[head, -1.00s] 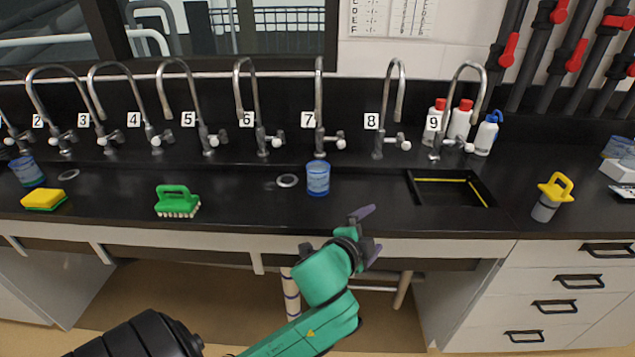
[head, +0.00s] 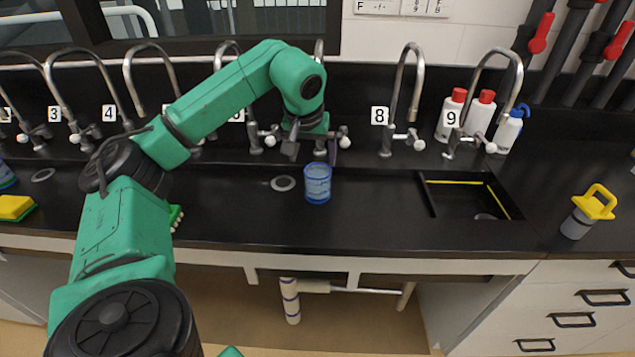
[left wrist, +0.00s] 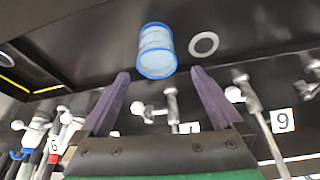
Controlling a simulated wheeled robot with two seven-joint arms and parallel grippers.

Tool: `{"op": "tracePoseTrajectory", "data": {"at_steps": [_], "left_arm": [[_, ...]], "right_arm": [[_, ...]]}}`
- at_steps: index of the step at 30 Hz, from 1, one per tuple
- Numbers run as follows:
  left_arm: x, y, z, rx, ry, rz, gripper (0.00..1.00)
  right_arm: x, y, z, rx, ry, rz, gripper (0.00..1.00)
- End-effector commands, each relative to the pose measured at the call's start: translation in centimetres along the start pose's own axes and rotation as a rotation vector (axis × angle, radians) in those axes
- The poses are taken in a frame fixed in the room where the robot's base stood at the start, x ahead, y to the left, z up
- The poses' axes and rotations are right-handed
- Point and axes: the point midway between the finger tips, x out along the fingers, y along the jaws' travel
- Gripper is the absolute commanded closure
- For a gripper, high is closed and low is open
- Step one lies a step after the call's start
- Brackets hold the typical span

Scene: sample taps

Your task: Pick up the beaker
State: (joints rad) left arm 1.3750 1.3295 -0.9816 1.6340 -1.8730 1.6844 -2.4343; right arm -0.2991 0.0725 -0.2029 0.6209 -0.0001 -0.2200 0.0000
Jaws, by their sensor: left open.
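The beaker (head: 318,184) is a clear blue cup standing upright on the black counter, in front of the number 7 tap. My left gripper (head: 312,152) is open just behind and above it, on the tap side, with its fingers pointing down. In the left wrist view the beaker (left wrist: 156,52) shows just beyond the two purple fingertips, near the middle of the gap between them (left wrist: 160,74). The fingers are empty and not closed on it. Whether a fingertip touches it I cannot tell. My right gripper is out of view.
Taps line the back of the counter, close to my left gripper; the number 8 tap (head: 400,100) is right of it. A drain ring (head: 283,183) lies left of the beaker. A sink (head: 465,195) and a yellow-handled tool (head: 588,212) are to the right.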

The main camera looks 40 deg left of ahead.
Motion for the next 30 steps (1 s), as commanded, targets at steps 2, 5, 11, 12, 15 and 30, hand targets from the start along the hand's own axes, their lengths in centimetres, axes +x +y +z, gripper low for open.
{"op": "tracePoseTrajectory", "data": {"at_steps": [2,5,11,12,15,30], "left_arm": [[2.2,0.0,0.1,0.0,-0.005,-0.002,0.0],[4.7,0.1,0.0,0.0,-0.004,0.0,0.0],[7.5,0.3,-0.1,0.0,-0.002,0.004,0.0],[8.1,0.3,-0.1,0.001,-0.003,0.003,0.0],[10.0,0.5,-0.2,0.001,-0.003,0.003,0.0],[12.2,0.5,-0.1,0.0,0.0,0.006,0.65]], "right_arm": [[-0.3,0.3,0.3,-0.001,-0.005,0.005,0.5],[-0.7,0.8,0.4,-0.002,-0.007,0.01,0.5],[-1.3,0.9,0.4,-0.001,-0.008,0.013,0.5],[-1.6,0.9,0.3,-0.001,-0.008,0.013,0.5],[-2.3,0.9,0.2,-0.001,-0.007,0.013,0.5],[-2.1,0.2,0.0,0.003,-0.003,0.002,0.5]]}}
